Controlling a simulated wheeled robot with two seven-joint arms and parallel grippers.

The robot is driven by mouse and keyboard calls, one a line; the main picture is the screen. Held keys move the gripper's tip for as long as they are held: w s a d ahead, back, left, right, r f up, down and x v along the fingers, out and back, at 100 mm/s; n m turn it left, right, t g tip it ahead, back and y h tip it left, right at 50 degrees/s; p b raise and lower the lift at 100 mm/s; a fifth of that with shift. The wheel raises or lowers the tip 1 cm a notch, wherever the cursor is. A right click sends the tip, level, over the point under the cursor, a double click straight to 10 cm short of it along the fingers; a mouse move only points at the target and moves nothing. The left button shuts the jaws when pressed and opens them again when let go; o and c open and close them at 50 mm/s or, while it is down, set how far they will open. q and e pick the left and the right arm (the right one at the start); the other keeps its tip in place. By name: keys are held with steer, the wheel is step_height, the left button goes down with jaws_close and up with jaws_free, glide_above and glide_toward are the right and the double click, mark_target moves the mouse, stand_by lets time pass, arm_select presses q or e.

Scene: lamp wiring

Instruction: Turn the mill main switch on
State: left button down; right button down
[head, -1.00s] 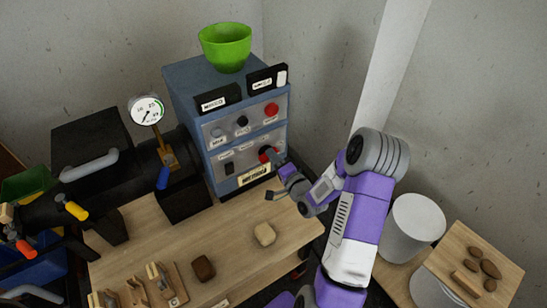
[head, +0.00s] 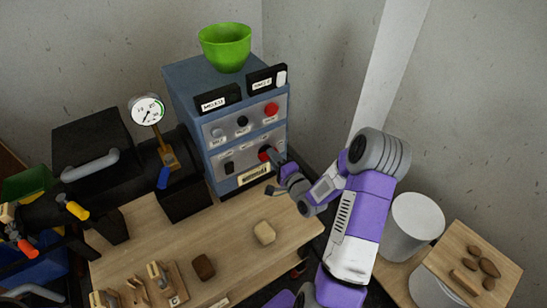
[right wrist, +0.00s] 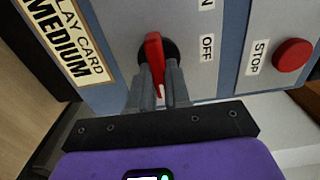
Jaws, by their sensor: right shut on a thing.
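The mill main switch is a red lever handle (right wrist: 154,58) on a round black base, on the front of the blue control cabinet (head: 183,86). The right wrist view shows an OFF label (right wrist: 207,48) beside it and another label cut off at the top edge. My right gripper (right wrist: 163,82) is shut on the handle, one finger on each side. In the head view the red switch (head: 264,153) shows at my right gripper's fingertips (head: 270,154), partly hidden. I cannot tell for sure which label the handle points to. My left gripper is not in view.
A red STOP button (right wrist: 292,55) sits above the switch on the cabinet. A green bowl (head: 226,50) stands on top. A pressure gauge (head: 147,110) and black machine stand left. Wooden blocks lie on the workbench (head: 228,262). White cylinders (head: 418,222) stand at right.

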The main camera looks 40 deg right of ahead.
steer(key=c, duration=1.2)
jaws_free()
steer(key=shift+w+r, duration=0.1)
steer(key=shift+r, duration=0.15)
steer(key=shift+o, duration=0.6)
steer(key=shift+w+f, duration=0.15)
steer(key=shift+f, duration=0.05)
steer(key=s, duration=0.7)
steer(key=shift+s+a+p, duration=0.3)
steer(key=shift+a+p, duration=0.1)
steer(key=shift+p, duration=0.05)
